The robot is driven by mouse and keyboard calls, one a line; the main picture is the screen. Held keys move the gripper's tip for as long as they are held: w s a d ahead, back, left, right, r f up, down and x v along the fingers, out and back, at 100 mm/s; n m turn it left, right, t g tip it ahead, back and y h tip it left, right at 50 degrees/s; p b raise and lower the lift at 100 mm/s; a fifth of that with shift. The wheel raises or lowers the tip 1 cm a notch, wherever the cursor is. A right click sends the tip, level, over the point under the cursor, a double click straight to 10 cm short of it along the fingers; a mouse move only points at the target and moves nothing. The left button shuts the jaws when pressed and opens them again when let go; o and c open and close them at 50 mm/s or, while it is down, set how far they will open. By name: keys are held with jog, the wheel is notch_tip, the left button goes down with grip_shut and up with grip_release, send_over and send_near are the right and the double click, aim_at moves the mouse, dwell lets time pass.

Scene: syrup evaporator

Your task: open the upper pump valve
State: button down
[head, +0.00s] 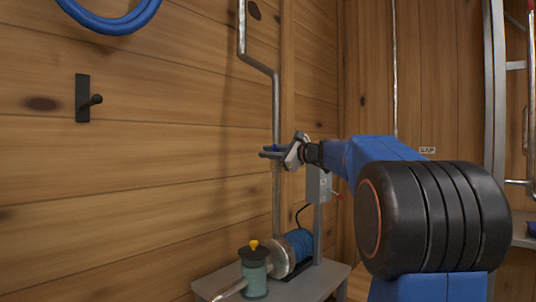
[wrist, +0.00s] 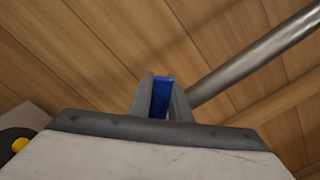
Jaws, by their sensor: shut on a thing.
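My gripper (head: 270,153) is at the vertical metal pipe (head: 276,105) that runs down the wall to the pump (head: 297,243). In the wrist view a blue piece (wrist: 162,92), which looks like the upper valve's handle, sits between the two grey fingers, and my gripper is shut on it. The pipe also shows in the wrist view (wrist: 255,55), passing just right of the fingers. The valve body is hidden behind my gripper, and I cannot tell the handle's angle to the pipe.
A grey switch box (head: 318,184) with a red lever stands on a post just below my arm. A green canister (head: 255,274) with a yellow knob sits on the pump stand (head: 318,284). A black wall hook (head: 88,98) is at left, with bare wall between.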

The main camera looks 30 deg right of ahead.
jog(key=c, duration=1.6)
grip_release()
jog(key=shift+c, duration=0.2)
